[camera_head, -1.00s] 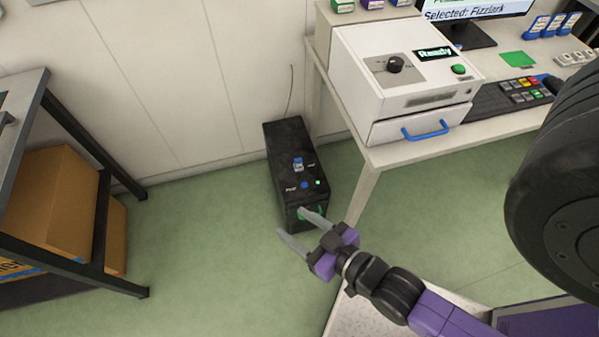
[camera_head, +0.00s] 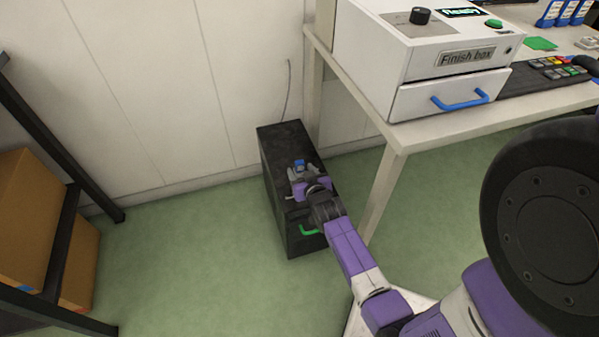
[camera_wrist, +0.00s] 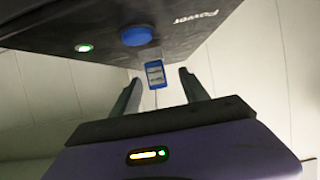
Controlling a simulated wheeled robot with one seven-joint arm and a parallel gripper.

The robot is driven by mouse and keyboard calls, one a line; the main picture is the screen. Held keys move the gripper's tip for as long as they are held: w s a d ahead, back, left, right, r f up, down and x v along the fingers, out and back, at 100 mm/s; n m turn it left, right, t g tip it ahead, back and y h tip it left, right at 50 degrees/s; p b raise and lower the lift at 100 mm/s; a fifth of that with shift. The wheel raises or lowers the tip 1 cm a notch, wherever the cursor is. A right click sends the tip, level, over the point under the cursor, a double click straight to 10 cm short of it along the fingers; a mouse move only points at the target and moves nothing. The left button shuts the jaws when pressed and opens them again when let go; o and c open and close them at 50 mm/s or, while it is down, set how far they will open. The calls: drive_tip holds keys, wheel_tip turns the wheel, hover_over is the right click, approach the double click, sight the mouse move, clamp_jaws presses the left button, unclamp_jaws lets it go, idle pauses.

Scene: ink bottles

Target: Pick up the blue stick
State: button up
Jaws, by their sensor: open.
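The blue stick (camera_head: 299,163) shows at the top of the black box (camera_head: 283,140), just past my gripper. In the wrist view the blue stick (camera_wrist: 155,73) has a pale label and stands out from the box's dark face (camera_wrist: 70,25), joined there by a clear or pale end. My gripper (camera_head: 300,172) is over the box. In the wrist view my gripper (camera_wrist: 160,82) has its two fingers apart, one on each side of the stick, with visible gaps. Whether the fingertips reach level with the stick is hard to tell.
A blue Power button (camera_wrist: 136,36) and a lit green light (camera_wrist: 82,48) are close to the stick. A white desk (camera_head: 400,138) with the Finish box (camera_head: 445,55) stands right; a shelf (camera_head: 65,235) stands left. Green floor lies between.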

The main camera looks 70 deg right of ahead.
sight(297, 163)
drive_tip(key=shift+b+x, duration=0.3)
drive_tip(key=shift+x, duration=0.7)
drive_tip(key=b+x, duration=0.1)
drive_tip(key=x, duration=0.1)
drive_tip(key=b+x, duration=0.1)
drive_tip(key=x, duration=0.1)
drive_tip(key=shift+s+d+f, duration=0.2)
drive_tip(key=shift+s+d, duration=0.05)
drive_tip(key=shift+d, duration=0.05)
drive_tip(key=shift+w+d+f, duration=0.1)
drive_tip(key=shift+w+d, duration=0.2)
drive_tip(key=shift+w, duration=0.05)
clamp_jaws()
